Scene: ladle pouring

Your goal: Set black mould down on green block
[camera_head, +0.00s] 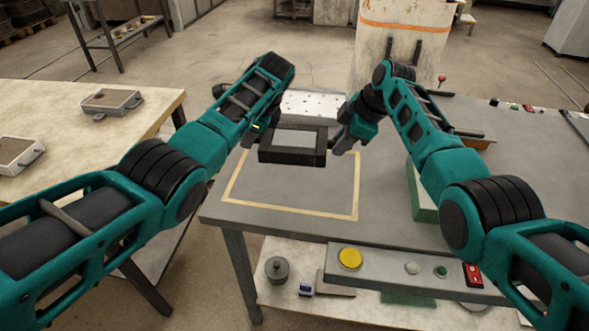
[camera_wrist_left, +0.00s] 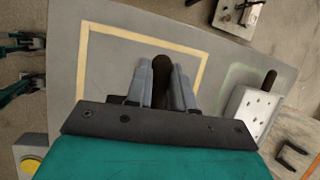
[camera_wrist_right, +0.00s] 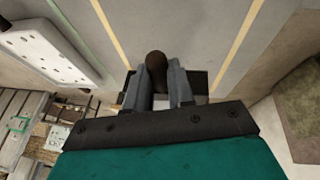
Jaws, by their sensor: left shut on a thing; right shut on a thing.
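The black mould (camera_head: 292,157) is a dark rectangular frame with a grey inner face. It is in the middle of the head view, above the grey table near the tan taped outline. My left gripper (camera_head: 256,127) is shut on its left side, and my right gripper (camera_head: 338,142) is shut on its right side. A dark rounded handle shows between the fingers in the left wrist view (camera_wrist_left: 162,70) and the right wrist view (camera_wrist_right: 156,62). The green block (camera_head: 422,192) stands on the table to the right, partly hidden behind my right arm.
A white perforated plate (camera_head: 314,104) lies behind the mould. The table (camera_head: 290,192) is bare inside the taped outline. A panel with a yellow button (camera_head: 349,258) runs along its front edge. A wooden table (camera_head: 60,115) with grey boxes stands at left.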

